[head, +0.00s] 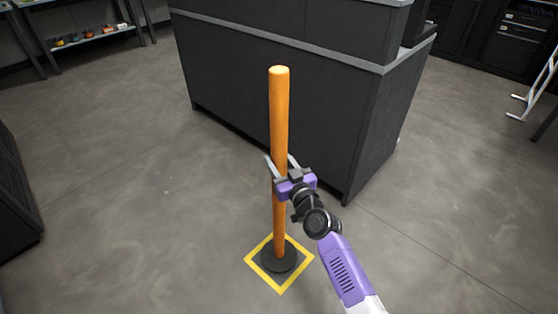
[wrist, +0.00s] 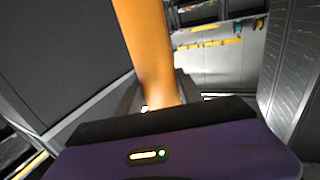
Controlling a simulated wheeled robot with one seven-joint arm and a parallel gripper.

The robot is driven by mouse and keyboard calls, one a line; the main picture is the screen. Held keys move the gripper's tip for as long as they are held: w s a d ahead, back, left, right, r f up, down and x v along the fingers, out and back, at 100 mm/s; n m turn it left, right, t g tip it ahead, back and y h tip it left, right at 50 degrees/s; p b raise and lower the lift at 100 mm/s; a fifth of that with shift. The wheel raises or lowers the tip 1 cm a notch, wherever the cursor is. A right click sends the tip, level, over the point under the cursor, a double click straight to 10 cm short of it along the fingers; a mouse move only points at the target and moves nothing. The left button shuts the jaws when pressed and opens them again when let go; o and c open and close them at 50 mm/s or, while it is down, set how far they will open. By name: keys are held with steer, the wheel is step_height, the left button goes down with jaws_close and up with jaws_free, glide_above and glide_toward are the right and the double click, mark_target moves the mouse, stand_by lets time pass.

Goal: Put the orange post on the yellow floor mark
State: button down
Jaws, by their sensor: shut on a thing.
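The orange post (head: 280,110) stands upright, or close to it, on a round black base (head: 279,259) in the head view. The base appears inside the yellow floor mark (head: 259,279), a square outline on the floor. I cannot tell whether the base rests flat on the floor. My gripper (head: 281,168) is shut on the post at about mid-height, with a finger on each side. In the wrist view the post (wrist: 150,50) rises from between the jaws, and its lower part and the mark are hidden.
A dark grey counter (head: 270,90) with a light trim stands just behind the post. A shelf with small items (head: 90,38) is at the back left. A dark cabinet (head: 15,200) is at the left edge. Grey floor (head: 130,220) is open to the left.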

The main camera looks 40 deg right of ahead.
steer(key=shift+f+b, duration=0.6)
steer(key=shift+f, duration=0.4)
steer(key=c, duration=1.2)
jaws_free()
steer(key=shift+f, duration=0.35)
steer(key=o, duration=0.4)
steer(key=shift+o, duration=0.2)
steer(key=shift+r, duration=0.1)
